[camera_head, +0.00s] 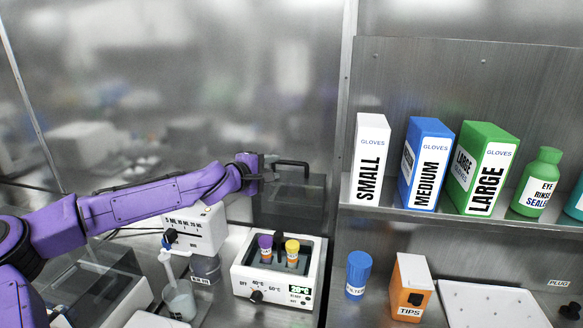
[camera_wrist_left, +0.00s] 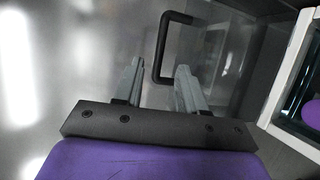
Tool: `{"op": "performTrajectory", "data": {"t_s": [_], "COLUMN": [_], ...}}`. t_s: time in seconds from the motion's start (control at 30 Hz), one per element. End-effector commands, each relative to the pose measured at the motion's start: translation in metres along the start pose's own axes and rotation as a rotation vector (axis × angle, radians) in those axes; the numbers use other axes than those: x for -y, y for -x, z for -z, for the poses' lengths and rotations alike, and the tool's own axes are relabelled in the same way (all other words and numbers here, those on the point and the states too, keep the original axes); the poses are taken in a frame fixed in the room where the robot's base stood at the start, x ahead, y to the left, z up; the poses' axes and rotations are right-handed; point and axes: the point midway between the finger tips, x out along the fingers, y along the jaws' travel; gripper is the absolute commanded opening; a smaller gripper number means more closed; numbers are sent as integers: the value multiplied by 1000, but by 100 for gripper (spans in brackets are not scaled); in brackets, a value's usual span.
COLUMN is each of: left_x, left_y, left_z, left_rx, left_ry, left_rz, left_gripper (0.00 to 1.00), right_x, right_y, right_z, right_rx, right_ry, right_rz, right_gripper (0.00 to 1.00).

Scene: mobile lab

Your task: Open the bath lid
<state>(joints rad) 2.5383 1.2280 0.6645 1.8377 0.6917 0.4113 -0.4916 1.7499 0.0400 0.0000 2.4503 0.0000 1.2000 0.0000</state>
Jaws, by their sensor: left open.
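The bath (camera_head: 242,277) is a white box with a dial and a green display, standing on the steel bench. Its see-through lid (camera_head: 290,205) stands raised and upright behind the basin, so the basin is uncovered. The lid's black handle (camera_head: 292,163) is at its top edge; it also shows in the left wrist view (camera_wrist_left: 163,45). My left gripper (camera_head: 268,171) is open beside the handle. In the left wrist view its fingers (camera_wrist_left: 158,70) are apart, with the handle just beyond and to the right of their middle. My right gripper is not in view.
A purple-capped tube (camera_head: 265,249) and a yellow-capped tube (camera_head: 292,252) stand in the bath. A white dispenser (camera_head: 198,232) stands left of it. Right of it are a blue filter bottle (camera_head: 357,275), an orange tips box (camera_head: 411,287) and a shelf of glove boxes (camera_head: 425,165).

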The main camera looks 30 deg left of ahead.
Motion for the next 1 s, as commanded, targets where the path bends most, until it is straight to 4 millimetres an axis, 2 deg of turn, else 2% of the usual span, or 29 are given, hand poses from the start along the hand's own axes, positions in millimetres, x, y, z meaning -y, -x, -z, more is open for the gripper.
{"op": "performTrajectory", "data": {"t_s": [0.2, 0.4, 0.53, 0.77, 0.8, 0.9, 1.0], "left_x": [2, 1, 0, 0, 0, 0, 0], "left_y": [-48, -81, -88, -89, -89, -89, -89], "left_z": [0, 1, 1, 2, 2, 2, 2], "left_rx": [-1, -2, -2, -2, -2, -2, -2], "left_ry": [-3, 0, 2, 2, 3, 2, 2], "left_rz": [5, 3, 0, 0, 0, 0, 0], "left_gripper": [40, 40, 40, 40, 27, 0, 0], "right_x": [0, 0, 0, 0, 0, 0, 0], "right_y": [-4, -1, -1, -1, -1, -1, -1], "right_z": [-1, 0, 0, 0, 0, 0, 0], "right_rx": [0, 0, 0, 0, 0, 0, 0], "right_ry": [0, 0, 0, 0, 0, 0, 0], "right_rz": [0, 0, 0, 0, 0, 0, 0], "right_gripper": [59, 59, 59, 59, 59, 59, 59]}}
